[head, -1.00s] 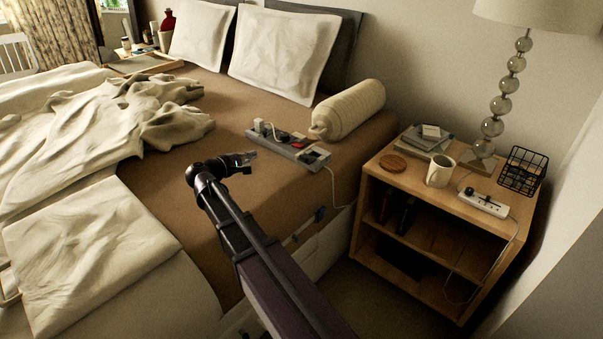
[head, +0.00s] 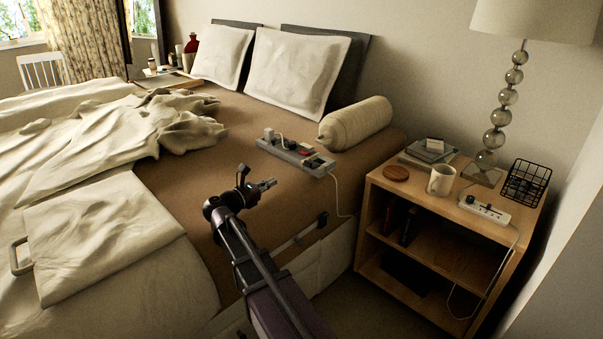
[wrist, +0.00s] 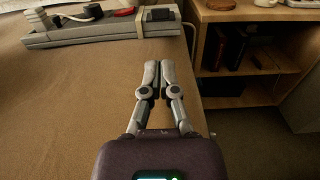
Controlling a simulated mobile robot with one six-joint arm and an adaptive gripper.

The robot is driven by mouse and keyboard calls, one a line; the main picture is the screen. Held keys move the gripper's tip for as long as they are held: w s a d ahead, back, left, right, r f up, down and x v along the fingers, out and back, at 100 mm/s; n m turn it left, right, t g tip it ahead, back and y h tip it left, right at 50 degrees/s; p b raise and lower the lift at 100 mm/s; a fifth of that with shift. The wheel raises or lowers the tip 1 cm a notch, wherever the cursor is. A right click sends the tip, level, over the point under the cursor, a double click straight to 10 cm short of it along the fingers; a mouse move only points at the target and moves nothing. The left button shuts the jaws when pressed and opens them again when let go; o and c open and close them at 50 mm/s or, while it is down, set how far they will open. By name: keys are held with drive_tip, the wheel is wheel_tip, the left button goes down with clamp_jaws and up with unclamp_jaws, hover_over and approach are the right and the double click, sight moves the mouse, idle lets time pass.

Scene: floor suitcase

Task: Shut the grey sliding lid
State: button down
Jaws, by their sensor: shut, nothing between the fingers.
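A long grey power strip (head: 296,157) lies on the brown bed, near its right edge. It carries a pale plug, a dark plug and a red part. A dark patch shows at its right end, near the white cord. I cannot clearly make out the grey sliding lid on it. The strip also shows across the top of the wrist view (wrist: 100,34). My gripper (head: 270,184) is shut and empty, over the bed on the near side of the strip and apart from it. In the wrist view the fingers (wrist: 157,70) point towards the strip's right end.
A cream bolster (head: 356,123) lies behind the strip. A wooden nightstand (head: 440,200) stands right of the bed with a mug (head: 441,180), a white power strip (head: 485,211) and a wire basket (head: 524,181).

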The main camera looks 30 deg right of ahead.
sight(307, 164)
drive_tip(key=shift+s, duration=0.15)
drive_tip(key=shift+d, duration=0.1)
idle(0.3)
drive_tip(key=x, duration=1.3)
drive_tip(key=shift+d, duration=0.35)
drive_tip(key=shift+w, duration=0.25)
